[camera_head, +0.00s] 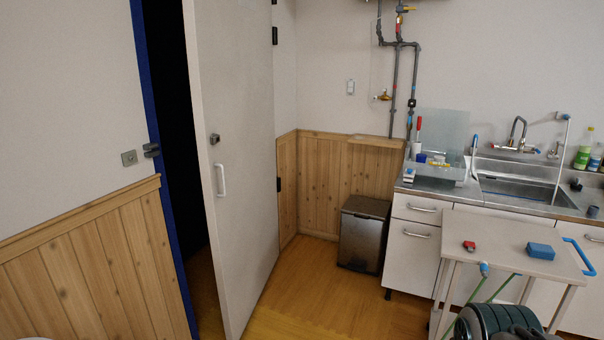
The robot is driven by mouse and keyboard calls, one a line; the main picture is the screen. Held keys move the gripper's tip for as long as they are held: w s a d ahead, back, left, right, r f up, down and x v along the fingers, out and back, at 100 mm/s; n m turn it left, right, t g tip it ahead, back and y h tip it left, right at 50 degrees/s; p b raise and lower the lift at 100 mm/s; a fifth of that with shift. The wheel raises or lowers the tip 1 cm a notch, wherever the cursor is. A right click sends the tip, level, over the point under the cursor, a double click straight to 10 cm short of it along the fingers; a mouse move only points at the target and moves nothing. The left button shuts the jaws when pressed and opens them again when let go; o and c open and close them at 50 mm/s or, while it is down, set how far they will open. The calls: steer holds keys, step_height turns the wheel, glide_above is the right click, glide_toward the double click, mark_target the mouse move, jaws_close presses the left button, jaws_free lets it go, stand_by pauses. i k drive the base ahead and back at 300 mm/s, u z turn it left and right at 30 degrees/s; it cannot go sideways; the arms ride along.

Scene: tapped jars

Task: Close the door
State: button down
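The white door (238,140) stands ajar, swung out into the room. Its hinges are on its right edge, by the corner of the room. A white pull handle (220,180) sits on its face near the left edge, with a small dark lock (214,139) above it. A dark gap shows between the door and the blue door frame (155,150). A metal latch piece (151,150) is on the frame. My gripper is not in view.
Wooden floor (310,300) is clear before the door. A metal bin (362,235) stands against the back wall. A sink counter (455,195) and a white cart (490,240) are at right. A dark green rounded object (482,322) is cut off below.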

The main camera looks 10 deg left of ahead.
mark_target(229, 43)
steer(key=i, duration=1.6)
steer(key=u, duration=1.9)
steer(key=i, duration=1.45)
steer(key=z, duration=1.15)
